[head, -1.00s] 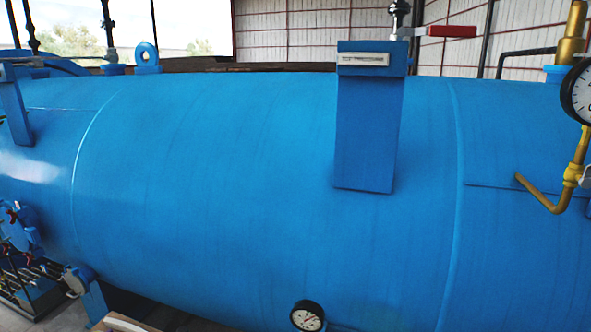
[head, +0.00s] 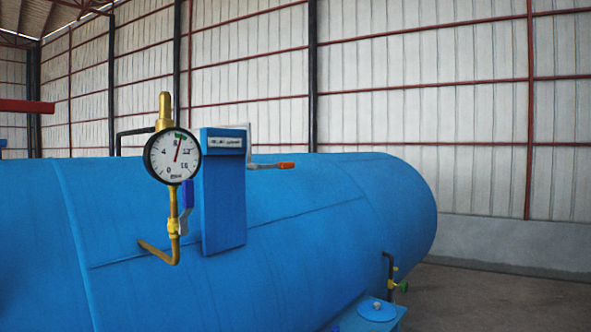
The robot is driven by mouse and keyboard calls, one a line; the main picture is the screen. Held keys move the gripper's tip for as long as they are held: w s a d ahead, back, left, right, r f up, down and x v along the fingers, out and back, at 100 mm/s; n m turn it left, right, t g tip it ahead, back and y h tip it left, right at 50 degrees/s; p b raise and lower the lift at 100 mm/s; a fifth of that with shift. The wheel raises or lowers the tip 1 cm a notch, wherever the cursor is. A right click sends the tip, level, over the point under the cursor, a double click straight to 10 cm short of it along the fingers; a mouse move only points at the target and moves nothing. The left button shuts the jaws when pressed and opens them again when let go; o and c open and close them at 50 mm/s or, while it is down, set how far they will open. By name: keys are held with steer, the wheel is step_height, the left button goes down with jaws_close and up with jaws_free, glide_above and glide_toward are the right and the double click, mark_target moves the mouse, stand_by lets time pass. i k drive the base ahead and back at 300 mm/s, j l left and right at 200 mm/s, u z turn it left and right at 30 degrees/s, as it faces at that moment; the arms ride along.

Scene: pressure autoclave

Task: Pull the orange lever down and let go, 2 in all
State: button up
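An orange-tipped lever (head: 286,165) sticks out to the right from behind a blue upright box (head: 223,195) on top of the blue autoclave tank (head: 330,225). The lever lies about level, its grey shaft running left toward the box. Its pivot is hidden behind the box. My gripper is not in view.
A round pressure gauge (head: 172,157) on brass piping (head: 174,235) stands left of the box. A red bar (head: 28,106) juts in at the left edge. A small valve with a green handle (head: 403,287) is at the tank's lower right. Bare floor (head: 490,295) lies at the right.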

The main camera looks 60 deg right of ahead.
mark_target(282, 165)
steer(key=z, duration=1.75)
